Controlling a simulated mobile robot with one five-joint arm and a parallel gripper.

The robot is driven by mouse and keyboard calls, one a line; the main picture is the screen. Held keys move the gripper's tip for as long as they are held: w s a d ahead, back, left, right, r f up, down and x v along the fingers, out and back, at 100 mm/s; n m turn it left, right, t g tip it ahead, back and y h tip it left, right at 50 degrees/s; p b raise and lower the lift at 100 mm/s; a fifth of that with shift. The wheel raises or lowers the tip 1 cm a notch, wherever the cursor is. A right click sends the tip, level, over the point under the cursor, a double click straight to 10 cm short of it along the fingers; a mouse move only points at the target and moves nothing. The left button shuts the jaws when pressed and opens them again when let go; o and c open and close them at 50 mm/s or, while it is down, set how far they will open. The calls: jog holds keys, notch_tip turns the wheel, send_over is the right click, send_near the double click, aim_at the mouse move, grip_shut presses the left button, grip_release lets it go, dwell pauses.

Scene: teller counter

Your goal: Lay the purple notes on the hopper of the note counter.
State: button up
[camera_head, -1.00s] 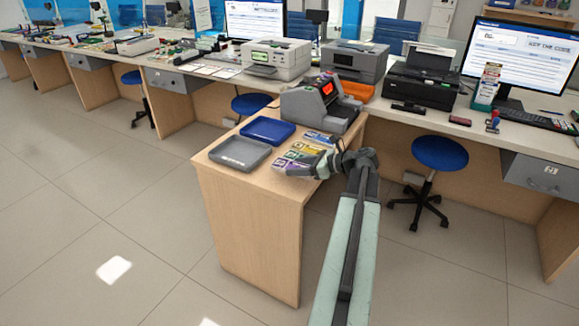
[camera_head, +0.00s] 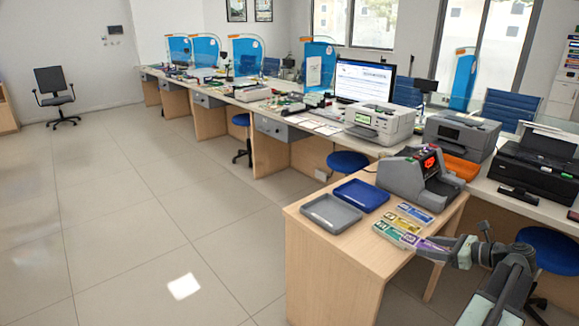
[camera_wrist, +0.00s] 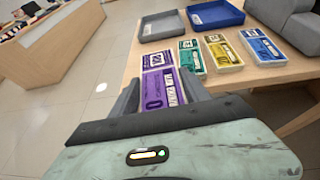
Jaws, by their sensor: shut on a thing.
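The purple notes (camera_wrist: 165,82) are a flat strapped bundle between the two fingers of my gripper (camera_wrist: 166,92), which is shut on them. They stick out past the fingertips in the wrist view. In the head view the purple notes (camera_head: 433,245) are partly hidden by my gripper (camera_head: 438,250) at the table's right edge; their exact height is hard to tell. The grey note counter (camera_head: 418,180), with a red display, stands farther back on the same table. My gripper is in front of it, apart from it. The hopper is not clearly made out.
Green (camera_head: 396,235), yellow (camera_head: 403,223) and blue (camera_head: 414,212) note bundles lie in a row on the wooden table (camera_head: 345,245). A grey tray (camera_head: 331,213) and a blue tray (camera_head: 361,195) lie to their left. Printers stand on the counter behind. A blue stool (camera_head: 547,247) is at right.

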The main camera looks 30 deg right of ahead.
aim_at(430, 247)
notch_tip(430, 247, up, 16)
jog(key=p, duration=1.4)
jog(key=shift+r+p, duration=0.15)
jog(key=shift+p, duration=0.15)
